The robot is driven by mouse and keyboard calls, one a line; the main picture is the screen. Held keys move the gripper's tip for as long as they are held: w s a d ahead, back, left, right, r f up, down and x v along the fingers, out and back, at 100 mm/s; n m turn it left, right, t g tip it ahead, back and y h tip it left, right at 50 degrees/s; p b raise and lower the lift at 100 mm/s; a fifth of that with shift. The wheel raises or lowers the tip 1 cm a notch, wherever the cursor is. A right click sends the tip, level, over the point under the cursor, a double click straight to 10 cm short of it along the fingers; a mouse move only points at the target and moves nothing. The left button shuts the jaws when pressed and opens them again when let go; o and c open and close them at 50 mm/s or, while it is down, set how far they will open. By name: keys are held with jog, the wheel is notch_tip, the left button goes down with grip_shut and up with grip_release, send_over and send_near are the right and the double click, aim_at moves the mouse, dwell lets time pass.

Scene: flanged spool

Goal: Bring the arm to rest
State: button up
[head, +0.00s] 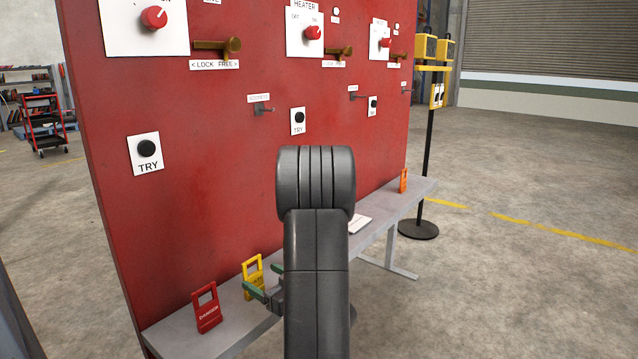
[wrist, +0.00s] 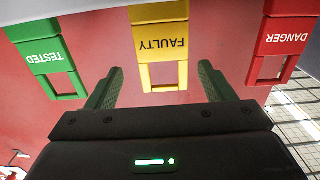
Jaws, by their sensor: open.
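My gripper (head: 265,281) is low in front of the red panel, just above the grey bench, and its fingers are open. In the wrist view my gripper (wrist: 160,68) shows two green-padded fingers apart with nothing clamped between them. The yellow FAULTY tag (wrist: 174,42) appears upside down between and beyond the fingertips; it stands on the bench in the head view (head: 247,281). My arm covers the middle of the head view and hides part of the bench.
A red DANGER tag (head: 208,316) stands left of my gripper. A green TESTED tag (wrist: 46,57) shows only in the wrist view. The red panel (head: 215,165) with switches and handles rises behind the grey bench (head: 385,222). Floor at right is clear up to a black stand (head: 428,150).

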jog(key=b+x, duration=0.1)
jog(key=x, duration=0.5)
jog(key=shift+s+a+r+b, duration=0.1)
jog(key=shift+a+b, duration=0.05)
jog(key=shift+b, duration=0.15)
jog(key=shift+s+r, duration=0.1)
jog(key=shift+r, duration=0.05)
